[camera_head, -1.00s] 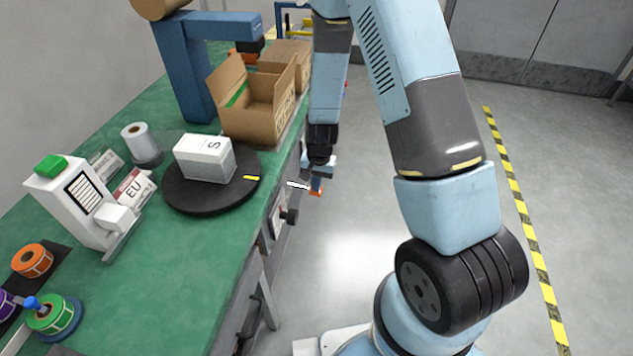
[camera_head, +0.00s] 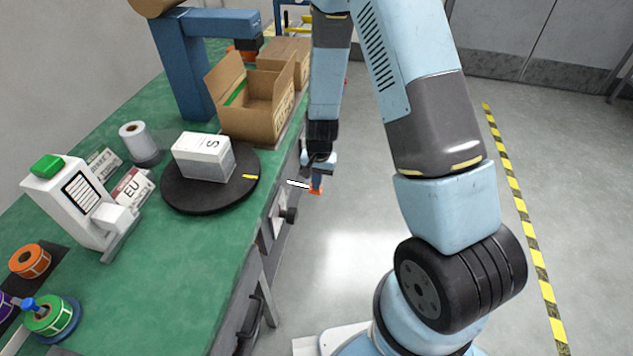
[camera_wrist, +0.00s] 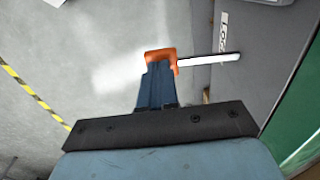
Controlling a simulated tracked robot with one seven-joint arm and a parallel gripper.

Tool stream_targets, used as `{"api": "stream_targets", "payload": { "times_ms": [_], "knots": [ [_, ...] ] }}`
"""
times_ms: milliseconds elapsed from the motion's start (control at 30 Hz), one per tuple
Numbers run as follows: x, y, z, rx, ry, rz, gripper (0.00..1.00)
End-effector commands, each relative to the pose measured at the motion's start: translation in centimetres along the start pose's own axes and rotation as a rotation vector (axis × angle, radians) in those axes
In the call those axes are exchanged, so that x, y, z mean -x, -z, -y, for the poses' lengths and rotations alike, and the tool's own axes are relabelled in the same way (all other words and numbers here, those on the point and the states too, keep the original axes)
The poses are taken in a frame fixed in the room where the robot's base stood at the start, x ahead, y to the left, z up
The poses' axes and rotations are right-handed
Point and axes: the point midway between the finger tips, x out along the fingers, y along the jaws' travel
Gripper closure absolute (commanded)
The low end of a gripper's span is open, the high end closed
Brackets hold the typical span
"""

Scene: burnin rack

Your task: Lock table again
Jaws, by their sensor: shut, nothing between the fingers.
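The round black turntable (camera_head: 185,199) lies on the green bench and has a yellow mark near its right rim. A white box (camera_head: 203,157) marked S stands on it. A thin white lever (camera_head: 298,184) sticks out from the bench's front; it also shows in the wrist view (camera_wrist: 210,59), near a label with "LOC" legible (camera_wrist: 222,37). My gripper (camera_head: 316,188) is shut and empty at the lever's outer end, off the bench edge. In the wrist view its orange fingertips (camera_wrist: 160,56) meet the lever's end; I cannot tell whether they touch.
A black knob (camera_head: 289,214) sticks out of the bench front below the lever. An open carton (camera_head: 250,112), a blue stand (camera_head: 186,75) and a white label printer (camera_head: 72,205) stand on the bench. Clear grey floor (camera_head: 355,220) lies right of the bench.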

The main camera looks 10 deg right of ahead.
Motion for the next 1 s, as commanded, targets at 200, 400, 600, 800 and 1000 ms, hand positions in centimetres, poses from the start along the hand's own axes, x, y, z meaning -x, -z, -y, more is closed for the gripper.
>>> {"api": "stream_targets", "payload": {
  "times_ms": [200, 400, 600, 800, 1000],
  "knots": [
    [2.0, 0.1, -0.3, -0.002, 0.000, -0.001, 1.00],
    [5.0, 0.2, -0.6, -0.002, -0.002, 0.001, 1.00],
    [7.9, 0.2, -0.8, -0.004, -0.001, 0.000, 1.00],
    [10.7, 0.2, -1.1, -0.004, -0.001, 0.001, 1.00],
    [12.7, 0.2, -1.4, -0.005, -0.001, 0.002, 1.00]
  ]
}}
